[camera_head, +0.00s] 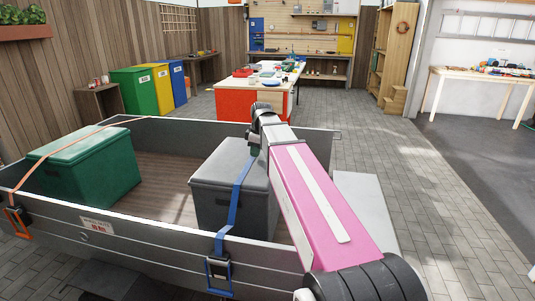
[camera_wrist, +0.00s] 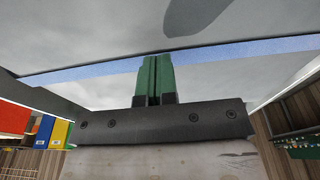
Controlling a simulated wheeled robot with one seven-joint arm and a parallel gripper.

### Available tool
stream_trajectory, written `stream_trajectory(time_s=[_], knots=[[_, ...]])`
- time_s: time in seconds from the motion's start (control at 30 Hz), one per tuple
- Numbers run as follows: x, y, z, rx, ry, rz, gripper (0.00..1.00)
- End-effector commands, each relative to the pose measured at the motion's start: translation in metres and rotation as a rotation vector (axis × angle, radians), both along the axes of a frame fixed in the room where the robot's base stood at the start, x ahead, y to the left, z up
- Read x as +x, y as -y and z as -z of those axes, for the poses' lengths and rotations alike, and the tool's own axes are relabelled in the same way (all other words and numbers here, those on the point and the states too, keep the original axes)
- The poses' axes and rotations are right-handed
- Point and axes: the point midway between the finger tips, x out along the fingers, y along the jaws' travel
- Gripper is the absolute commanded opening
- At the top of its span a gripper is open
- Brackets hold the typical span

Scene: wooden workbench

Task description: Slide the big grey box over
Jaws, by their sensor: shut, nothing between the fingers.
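The big grey box (camera_head: 215,205) stands on the wooden floor of a grey-walled trailer (camera_head: 150,228), right of its middle. A blue strap (camera_head: 241,190) runs over the box and down to a buckle on the trailer's near wall. My arm reaches over the box's right side and hides part of it. My gripper (camera_wrist: 157,60) has green fingers pressed together with nothing between them. In the wrist view the fingertips are against or very close to a grey surface with a blue band across it. Contact cannot be told. In the head view a bit of green finger shows at the box's upper right edge.
A green box (camera_head: 85,165) under an orange strap (camera_head: 70,150) stands at the trailer's left end. Bare trailer floor (camera_head: 165,190) lies between the two boxes. Green, yellow and blue bins (camera_head: 150,88) and a red workbench (camera_head: 250,104) stand beyond the trailer.

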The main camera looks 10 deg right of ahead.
Motion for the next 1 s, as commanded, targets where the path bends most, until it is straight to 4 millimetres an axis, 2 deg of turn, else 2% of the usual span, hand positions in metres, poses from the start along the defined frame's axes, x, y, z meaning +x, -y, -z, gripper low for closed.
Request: stream_trajectory(time_s=[0.2,0.63,0.7,1.0], knots=[[0.018,-0.040,0.000,0.001,0.001,-0.003,0.00],[0.046,-0.110,0.000,0.000,0.000,-0.002,0.00],[0.048,-0.115,0.002,0.000,0.000,0.000,0.00],[0.045,-0.113,0.018,-0.001,-0.003,0.000,0.00]])
